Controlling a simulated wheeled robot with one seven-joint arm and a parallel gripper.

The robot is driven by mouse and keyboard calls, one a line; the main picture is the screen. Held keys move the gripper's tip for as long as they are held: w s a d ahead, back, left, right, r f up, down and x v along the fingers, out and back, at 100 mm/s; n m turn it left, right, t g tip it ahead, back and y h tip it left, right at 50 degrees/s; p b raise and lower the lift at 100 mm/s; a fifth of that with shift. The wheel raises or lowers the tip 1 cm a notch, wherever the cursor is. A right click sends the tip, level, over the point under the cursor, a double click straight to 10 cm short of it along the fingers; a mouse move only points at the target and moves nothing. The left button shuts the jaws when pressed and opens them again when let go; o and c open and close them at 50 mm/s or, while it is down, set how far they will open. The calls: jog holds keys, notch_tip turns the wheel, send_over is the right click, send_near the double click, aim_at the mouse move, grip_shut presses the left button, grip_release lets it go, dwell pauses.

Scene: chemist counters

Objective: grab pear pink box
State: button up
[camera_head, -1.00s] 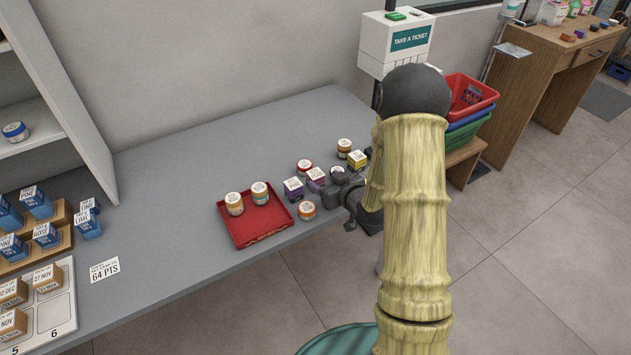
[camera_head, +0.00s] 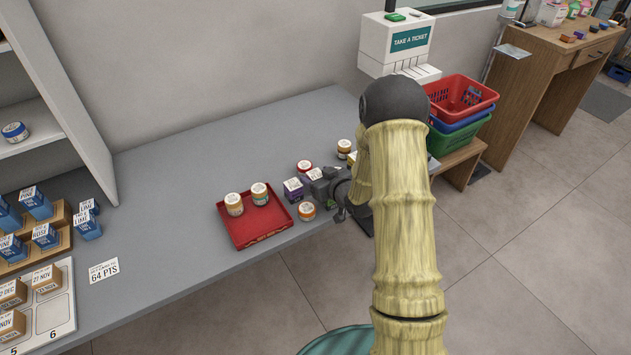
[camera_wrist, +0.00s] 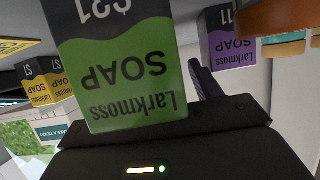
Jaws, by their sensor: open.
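I cannot make out a pink box labelled pear in these frames. My gripper (camera_head: 324,186) is open at the small boxes right of the red tray and hides part of them. In the wrist view a green and dark grey box (camera_wrist: 125,75) reading "Larkmoss SOAP", upside down, stands large and close in front of my palm. A dark finger shows behind its right side; the other finger is hidden. A purple SOAP box (camera_wrist: 230,40) is farther right. In the head view a purple box (camera_head: 293,189) stands just left of my gripper.
A red tray (camera_head: 233,233) holds two jars. A jar (camera_head: 307,211) stands in front of my gripper, another (camera_head: 304,166) behind it, and one (camera_head: 344,147) farther back. Yellow soap boxes (camera_wrist: 38,88) show in the wrist view. The grey counter (camera_head: 190,165) is clear behind the tray.

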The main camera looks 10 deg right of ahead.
jog(key=c, duration=1.1)
jog(key=shift+r, duration=0.1)
